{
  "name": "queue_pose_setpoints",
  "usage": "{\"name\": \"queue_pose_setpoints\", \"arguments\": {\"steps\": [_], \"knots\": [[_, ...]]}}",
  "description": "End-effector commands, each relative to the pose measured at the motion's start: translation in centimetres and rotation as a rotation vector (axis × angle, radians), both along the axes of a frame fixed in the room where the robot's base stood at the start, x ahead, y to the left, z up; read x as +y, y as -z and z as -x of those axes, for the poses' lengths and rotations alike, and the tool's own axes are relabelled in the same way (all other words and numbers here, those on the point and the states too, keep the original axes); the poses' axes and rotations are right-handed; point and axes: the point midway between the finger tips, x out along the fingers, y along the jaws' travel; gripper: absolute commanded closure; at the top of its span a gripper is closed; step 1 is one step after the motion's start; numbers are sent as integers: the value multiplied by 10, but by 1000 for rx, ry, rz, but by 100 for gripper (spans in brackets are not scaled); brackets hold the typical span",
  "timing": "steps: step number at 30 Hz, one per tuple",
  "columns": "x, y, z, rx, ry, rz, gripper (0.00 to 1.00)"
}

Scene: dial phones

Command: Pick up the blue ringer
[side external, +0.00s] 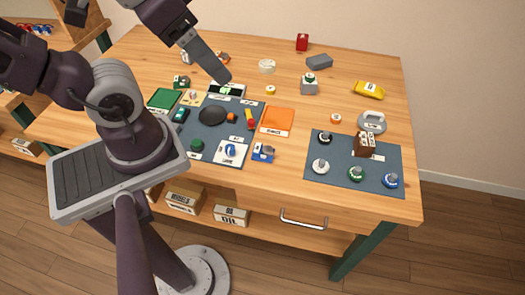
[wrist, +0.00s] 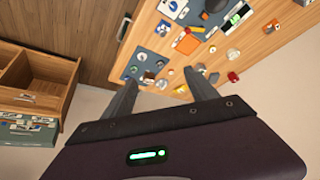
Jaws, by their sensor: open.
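A small blue bell-like piece, which looks like the blue ringer (side external: 391,181), stands at the front right corner of a dark mat (side external: 338,178) in the side external view. It has a pale top. A green one (side external: 356,173), a white one (side external: 320,166) and a black one (side external: 325,137) stand on the same mat. My gripper (side external: 222,76) is high over the table's left half, well away from the blue piece. In the wrist view my gripper (wrist: 164,86) has its two fingers spread with nothing between them. The blue piece is too small to make out surely there.
A brown block (side external: 364,145) stands at the mat's back edge, near a grey round piece (side external: 373,122). A yellow block (side external: 369,90) lies behind. A larger dark mat (side external: 217,141) with several items and an orange sheet (side external: 277,121) lie to the left.

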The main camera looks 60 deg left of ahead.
Motion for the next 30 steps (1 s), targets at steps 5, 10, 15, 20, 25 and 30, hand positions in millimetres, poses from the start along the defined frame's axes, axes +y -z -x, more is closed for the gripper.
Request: {"name": "queue_pose_setpoints", "arguments": {"steps": [5, 10, 15, 20, 25, 30], "knots": [[0, 0, 0, 0, 0, 0, 19], [0, 0, 0, 3, 2, -2, 19], [2, 18, -13, 198, 134, -116, 19], [0, 60, -42, 515, 407, -386, 19], [-11, 121, -72, 788, 713, -731, 19], [-29, 201, -91, 985, 1019, -1126, 19]]}}
